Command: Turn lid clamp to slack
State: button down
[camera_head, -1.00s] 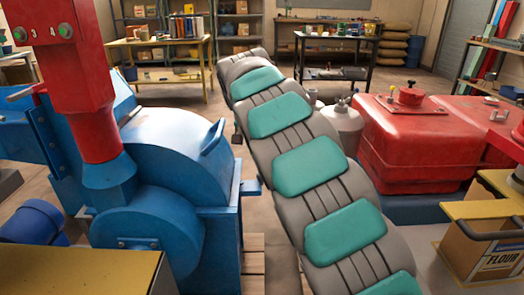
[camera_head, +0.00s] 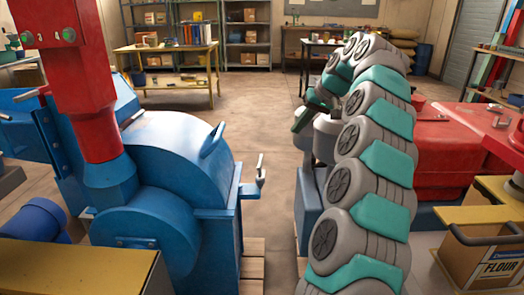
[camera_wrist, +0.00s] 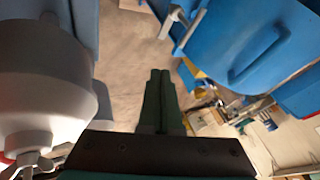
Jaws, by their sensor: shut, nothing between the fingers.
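The lid clamp (camera_head: 260,173) is a small pale metal lever standing upright on a bracket at the right side of the blue mill (camera_head: 170,150). In the wrist view the clamp (camera_wrist: 182,27) shows at the top, beside the mill's blue lid (camera_wrist: 235,50). My gripper (camera_head: 301,120) is to the right of the clamp in the head view and apart from it. In the wrist view its dark green fingers (camera_wrist: 160,76) are together and empty, below the clamp in the picture, with bare floor beyond the tips.
A grey rounded vessel (camera_wrist: 45,80) is close on the left of my gripper in the wrist view. A red machine (camera_head: 450,150) and a flour box (camera_head: 490,250) stand at the right. Open floor (camera_head: 265,110) lies behind the mill.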

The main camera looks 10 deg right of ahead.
send_over(261, 172)
jog(key=w+d, duration=0.4)
notch_tip(261, 172, down, 9)
jog(key=shift+s+f+p, duration=0.2)
jog(key=shift+p, duration=0.15)
jog(key=shift+a, duration=0.1)
jog(key=shift+w+a, duration=0.2)
jog(key=shift+a, duration=0.3)
